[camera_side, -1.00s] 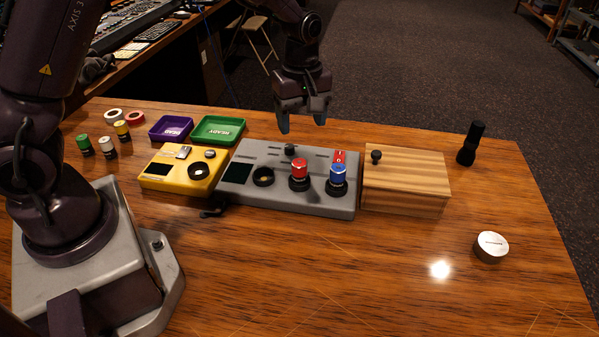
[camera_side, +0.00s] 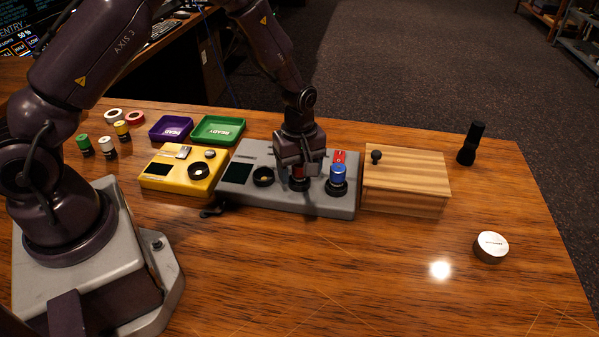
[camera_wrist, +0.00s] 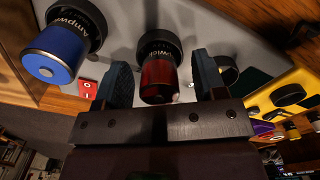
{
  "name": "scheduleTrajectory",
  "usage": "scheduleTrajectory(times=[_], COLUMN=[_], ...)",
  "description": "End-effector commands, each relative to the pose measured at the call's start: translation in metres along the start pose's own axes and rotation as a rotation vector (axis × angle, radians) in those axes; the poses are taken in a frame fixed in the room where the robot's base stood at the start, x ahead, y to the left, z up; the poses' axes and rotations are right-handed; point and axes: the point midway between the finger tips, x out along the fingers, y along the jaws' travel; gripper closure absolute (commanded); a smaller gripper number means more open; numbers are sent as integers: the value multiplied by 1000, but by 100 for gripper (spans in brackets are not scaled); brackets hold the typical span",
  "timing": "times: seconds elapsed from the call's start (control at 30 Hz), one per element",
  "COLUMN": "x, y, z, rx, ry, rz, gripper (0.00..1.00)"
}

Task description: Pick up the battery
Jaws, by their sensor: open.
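A red cylinder (camera_side: 298,173), which looks like a battery, stands in a black ring on the grey device (camera_side: 254,198). My gripper (camera_side: 299,171) is low over it and hides its upper part in the side view. In the wrist view the red cylinder (camera_wrist: 159,77) is between the two blue-grey fingers of my open gripper (camera_wrist: 162,62), with gaps visible on both sides. A similar blue cylinder (camera_side: 338,173) stands in another black ring just to the right. It is at the upper left in the wrist view (camera_wrist: 57,52). I cannot tell which one the task means.
A yellow device (camera_side: 165,177) stands left of the grey one, a wooden box (camera_side: 405,180) right of it. Purple (camera_side: 160,134) and green (camera_side: 205,139) trays lie behind. A black flashlight (camera_side: 470,146) and a round metal disc (camera_side: 490,247) are at the right. The front table is clear.

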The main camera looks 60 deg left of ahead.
Motion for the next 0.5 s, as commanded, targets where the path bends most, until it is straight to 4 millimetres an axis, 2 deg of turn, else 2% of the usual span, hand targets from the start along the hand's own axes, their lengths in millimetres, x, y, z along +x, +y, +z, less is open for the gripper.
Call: scheduleTrajectory(times=[0.17,0.4,0.5], x=[0,0,-1], y=[0,0,1], z=[0,0,0], rx=[0,0,0], ry=[0,1,1], rz=[1,1,2], gripper=[36,91,93])
